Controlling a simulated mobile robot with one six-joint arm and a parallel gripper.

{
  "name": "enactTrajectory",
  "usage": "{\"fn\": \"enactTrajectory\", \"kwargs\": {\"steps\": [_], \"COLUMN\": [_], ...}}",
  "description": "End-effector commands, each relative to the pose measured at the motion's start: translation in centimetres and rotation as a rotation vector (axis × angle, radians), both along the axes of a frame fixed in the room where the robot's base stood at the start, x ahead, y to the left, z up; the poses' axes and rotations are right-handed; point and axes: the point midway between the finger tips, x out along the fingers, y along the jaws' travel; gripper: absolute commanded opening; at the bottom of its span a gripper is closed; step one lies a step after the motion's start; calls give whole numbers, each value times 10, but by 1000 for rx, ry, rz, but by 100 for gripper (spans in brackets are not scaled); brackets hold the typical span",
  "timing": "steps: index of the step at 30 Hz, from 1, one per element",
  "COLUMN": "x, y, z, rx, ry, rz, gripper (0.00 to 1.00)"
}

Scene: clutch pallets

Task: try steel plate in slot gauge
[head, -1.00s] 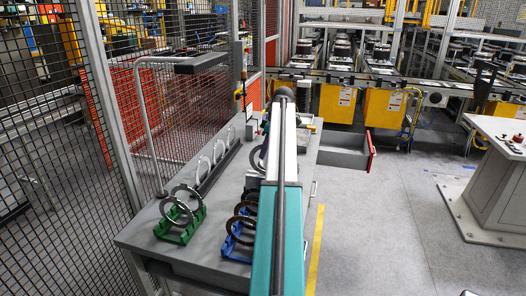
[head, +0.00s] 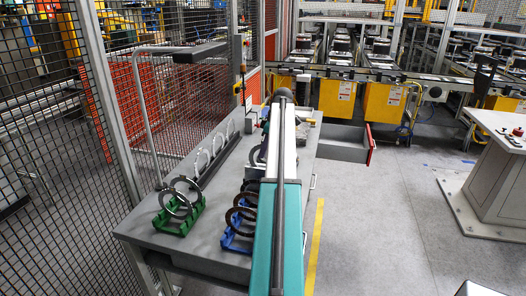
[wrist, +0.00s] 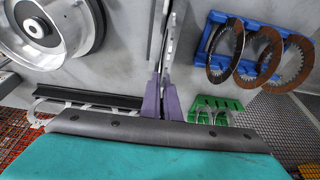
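My gripper (wrist: 162,104) shows in the wrist view as two purple fingers close together, shut on a thin grey plate (wrist: 167,46) seen edge-on. I take it for the steel plate. In the head view my arm hides the gripper; part of a ring (head: 257,155) shows beside the arm, above the bench. A green rack (head: 183,222) holds upright steel rings (head: 176,203) at the bench's near left. A blue rack (head: 231,241) holds dark and brown rings, seen clearly in the wrist view (wrist: 243,66). I cannot tell the slot gauge for certain.
A long dark rail (head: 212,170) with several pale rings stands along the bench's left side. A large grey drum (wrist: 50,28) is at the wrist view's upper left. An open drawer (head: 342,150) juts out right. A lamp post (head: 145,110) and mesh fence (head: 50,150) stand left.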

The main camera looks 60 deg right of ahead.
Motion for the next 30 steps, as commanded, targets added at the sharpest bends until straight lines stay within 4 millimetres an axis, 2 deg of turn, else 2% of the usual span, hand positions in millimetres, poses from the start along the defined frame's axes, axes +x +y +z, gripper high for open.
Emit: {"fn": "enactTrajectory", "kwargs": {"steps": [1,15,30], "x": [-2,-1,0], "y": [1,1,1], "z": [-10,16,19], "rx": [7,3,4], "ry": [9,6,6], "rz": [0,1,2], "gripper": [0,0,0]}}
